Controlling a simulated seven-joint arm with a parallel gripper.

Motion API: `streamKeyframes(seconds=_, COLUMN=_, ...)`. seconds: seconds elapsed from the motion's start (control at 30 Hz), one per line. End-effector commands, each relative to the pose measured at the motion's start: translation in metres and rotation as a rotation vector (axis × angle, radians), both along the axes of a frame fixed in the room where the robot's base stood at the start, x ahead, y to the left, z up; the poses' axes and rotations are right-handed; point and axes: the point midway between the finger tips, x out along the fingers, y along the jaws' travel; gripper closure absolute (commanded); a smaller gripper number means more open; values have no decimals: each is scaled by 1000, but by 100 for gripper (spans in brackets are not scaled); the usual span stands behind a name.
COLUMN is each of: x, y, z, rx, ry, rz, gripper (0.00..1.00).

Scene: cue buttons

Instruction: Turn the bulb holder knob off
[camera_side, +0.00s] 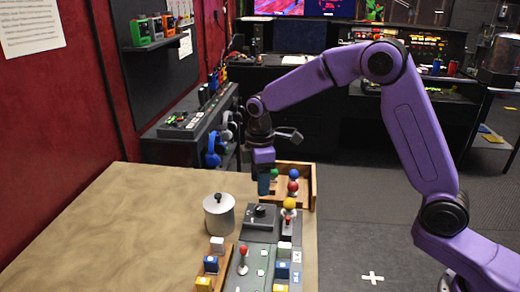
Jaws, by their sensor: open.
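A dark grey box with a black knob (260,211) on top stands near the right side of the table. Just right of it is a small stand with a yellow bulb (289,203) and some red below it. I cannot read the knob's setting at this size. My gripper (263,187) points down above and slightly behind the knob, apart from it. It is open, with nothing seen in it, though its fingers overlap in this view.
A lidded grey pot (219,213) stands left of the knob. A wooden tray (312,190) with coloured balls is behind. In front are a panel with a red-topped lever (243,258) and several coloured blocks. The table's left side (110,230) is clear.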

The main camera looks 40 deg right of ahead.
Motion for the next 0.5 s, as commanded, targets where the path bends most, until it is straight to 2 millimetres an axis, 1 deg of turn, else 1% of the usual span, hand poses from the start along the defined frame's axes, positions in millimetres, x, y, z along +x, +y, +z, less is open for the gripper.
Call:
streamKeyframes(seconds=0.03, x=1, y=0, z=12, rx=2, ry=-5, rz=0, gripper=43)
streamKeyframes(seconds=0.1, x=1, y=0, z=27, rx=1, ry=-5, rz=-1, gripper=43)
streamKeyframes(seconds=0.3, x=0, y=0, z=65, rx=1, ry=-5, rz=0, gripper=43)
streamKeyframes(seconds=0.4, x=1, y=0, z=78, rx=1, ry=-4, rz=0, gripper=43)
streamKeyframes(seconds=0.5, x=0, y=0, z=87, rx=1, ry=-3, rz=0, gripper=43)
